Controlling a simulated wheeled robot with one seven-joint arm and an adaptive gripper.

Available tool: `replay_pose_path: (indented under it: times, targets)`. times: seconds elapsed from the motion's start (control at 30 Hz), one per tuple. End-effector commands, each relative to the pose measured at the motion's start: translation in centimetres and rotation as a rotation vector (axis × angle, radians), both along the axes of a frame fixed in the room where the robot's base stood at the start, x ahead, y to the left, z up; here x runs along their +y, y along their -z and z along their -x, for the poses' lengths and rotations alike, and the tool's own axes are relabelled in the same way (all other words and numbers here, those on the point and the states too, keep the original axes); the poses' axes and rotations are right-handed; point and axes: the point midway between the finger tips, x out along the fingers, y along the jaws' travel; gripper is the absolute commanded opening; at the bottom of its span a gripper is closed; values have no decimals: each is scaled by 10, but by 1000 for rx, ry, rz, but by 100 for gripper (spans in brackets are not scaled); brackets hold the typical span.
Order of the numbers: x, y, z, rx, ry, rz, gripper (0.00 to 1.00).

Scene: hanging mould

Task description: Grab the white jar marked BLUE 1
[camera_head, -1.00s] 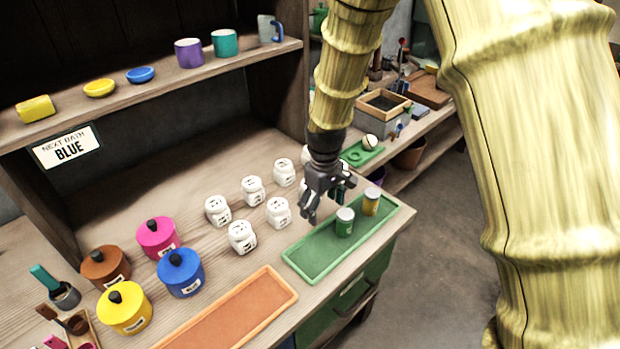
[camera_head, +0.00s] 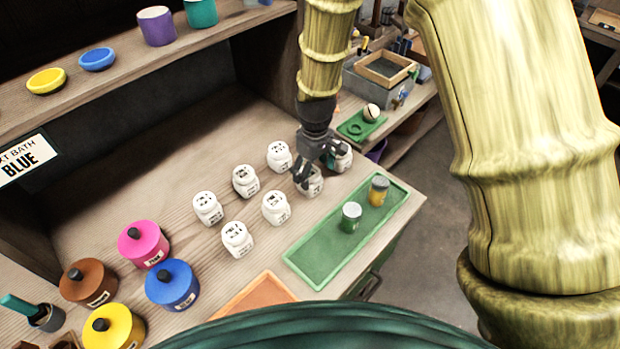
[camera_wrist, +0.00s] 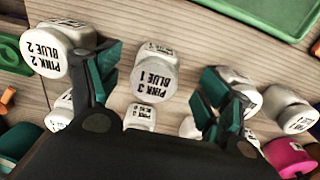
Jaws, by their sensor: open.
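A white jar (camera_wrist: 155,75) with a lid reading PINK 3 BLUE 1 shows upside down between the fingers in the wrist view. It appears to be the jar (camera_head: 311,184) right under my gripper (camera_head: 322,168) in the head view. My gripper, also in the wrist view (camera_wrist: 162,66), is open, with one teal-padded finger on each side of this jar. I cannot tell whether the fingers touch it. A jar marked PINK 2 BLUE 2 (camera_wrist: 56,50) stands just outside the left finger. In the head view that neighbour (camera_head: 341,158) is partly behind my gripper.
Several other white jars (camera_head: 237,239) stand in rows to the left. A green tray (camera_head: 305,262) holding two small cans (camera_head: 351,217) lies on the near side. Coloured pots (camera_head: 172,284) stand farther left. A sign (camera_head: 25,160) reads BLUE.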

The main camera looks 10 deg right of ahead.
Motion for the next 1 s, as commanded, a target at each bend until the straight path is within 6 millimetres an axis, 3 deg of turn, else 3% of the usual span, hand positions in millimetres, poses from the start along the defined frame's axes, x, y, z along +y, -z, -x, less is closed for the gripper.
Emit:
replay_pose_path:
  times: [0.2, 0.8, 1.0]
  targets:
    - [2, 18, -17, 18, -3, 0, 79]
    - [9, 67, -19, 21, -5, -1, 79]
    - [8, 70, -19, 19, -4, 0, 79]
